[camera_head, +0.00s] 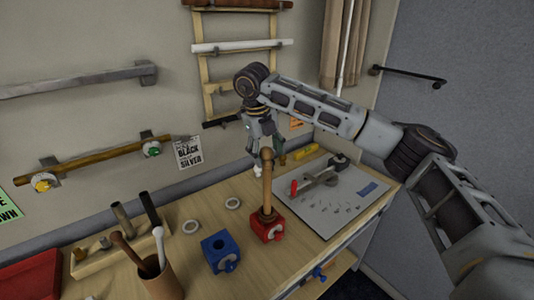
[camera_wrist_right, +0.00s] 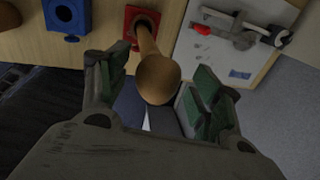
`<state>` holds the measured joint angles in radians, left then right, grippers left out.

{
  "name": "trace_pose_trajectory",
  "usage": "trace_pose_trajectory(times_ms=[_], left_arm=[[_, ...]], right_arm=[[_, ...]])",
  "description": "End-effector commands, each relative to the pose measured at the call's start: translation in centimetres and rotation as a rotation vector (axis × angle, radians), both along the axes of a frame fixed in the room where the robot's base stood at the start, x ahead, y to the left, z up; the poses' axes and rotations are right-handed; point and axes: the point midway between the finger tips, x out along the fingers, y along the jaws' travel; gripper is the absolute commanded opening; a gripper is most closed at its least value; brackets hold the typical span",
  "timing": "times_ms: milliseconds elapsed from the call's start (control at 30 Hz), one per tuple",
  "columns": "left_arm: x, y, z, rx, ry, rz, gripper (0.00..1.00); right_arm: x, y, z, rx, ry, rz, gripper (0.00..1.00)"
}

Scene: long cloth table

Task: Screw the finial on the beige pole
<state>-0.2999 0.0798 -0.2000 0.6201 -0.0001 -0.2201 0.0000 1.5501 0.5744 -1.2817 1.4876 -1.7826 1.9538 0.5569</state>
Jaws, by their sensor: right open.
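The beige pole (camera_head: 267,190) stands upright in a red holder block (camera_head: 267,229) near the table's front edge. A round tan finial (camera_head: 266,154) sits at the pole's top end; I cannot tell how tightly it is seated. In the right wrist view the finial (camera_wrist_right: 158,80) shows end-on, with the pole (camera_wrist_right: 146,40) running back to the red block (camera_wrist_right: 142,22). My right gripper (camera_head: 266,146) is open at the top of the pole. Its green-padded fingers (camera_wrist_right: 157,98) are on either side of the finial, with visible gaps. My left gripper is in neither view.
A blue block (camera_head: 220,250) stands left of the red one. A cup (camera_head: 160,281) with rods stands at the front left. A grey board (camera_head: 335,200) with tools lies to the right. Poles hang on the wall.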

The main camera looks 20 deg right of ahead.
Motion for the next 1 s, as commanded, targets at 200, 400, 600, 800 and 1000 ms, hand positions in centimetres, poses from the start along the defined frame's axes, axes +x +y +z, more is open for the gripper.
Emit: trace_pose_trajectory(times_ms=[200, 400, 600, 800, 1000], left_arm=[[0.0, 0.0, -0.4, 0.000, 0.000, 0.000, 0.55], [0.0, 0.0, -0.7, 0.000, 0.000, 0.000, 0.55], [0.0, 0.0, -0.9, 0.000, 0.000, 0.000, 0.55], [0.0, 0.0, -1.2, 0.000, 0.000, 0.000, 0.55], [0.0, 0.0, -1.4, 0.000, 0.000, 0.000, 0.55]], right_arm=[[0.0, 0.0, -0.1, 0.000, -0.001, 0.126, 0.65], [0.0, 0.0, -0.1, 0.000, -0.001, 0.246, 0.65], [0.0, 0.0, -0.1, 0.000, 0.000, 0.362, 0.65], [0.0, 0.0, 0.0, 0.001, -0.001, 0.478, 0.65], [0.0, 0.0, 0.0, 0.001, -0.001, 0.593, 0.65]])
